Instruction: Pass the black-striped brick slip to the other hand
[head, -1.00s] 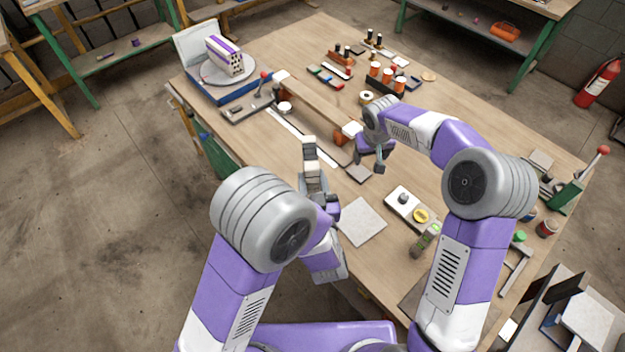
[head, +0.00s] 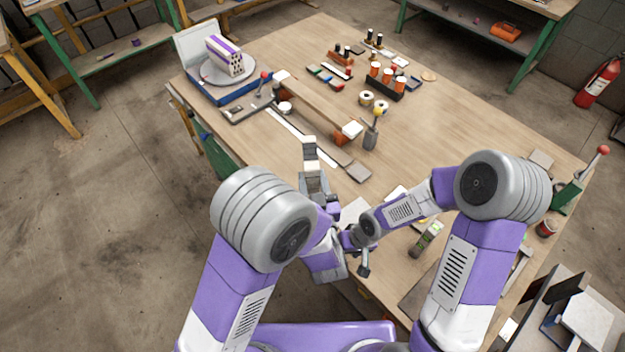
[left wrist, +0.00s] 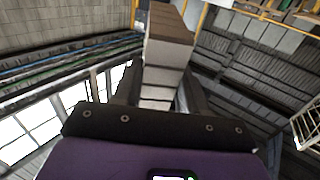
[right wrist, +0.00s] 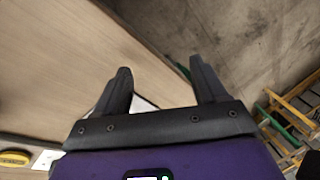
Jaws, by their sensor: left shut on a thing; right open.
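My left gripper (head: 313,183) is shut on the brick slip (head: 310,150), a pale grey-white block with a darker band that points up out of the jaws. In the left wrist view the slip (left wrist: 168,50) stands between the left fingers (left wrist: 160,92), with a brown end face and pale sides crossed by dark lines. My right gripper (head: 363,262) is low, to the right of and below the left gripper, apart from the slip. In the right wrist view its fingers (right wrist: 160,78) are spread and empty. The slip does not show there.
The wooden table (head: 300,60) holds a turntable (head: 228,74) with a striped hollow brick (head: 225,55), a long wooden bar (head: 315,105), a rack of orange-capped jars (head: 386,82) and a grey pot (head: 371,135).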

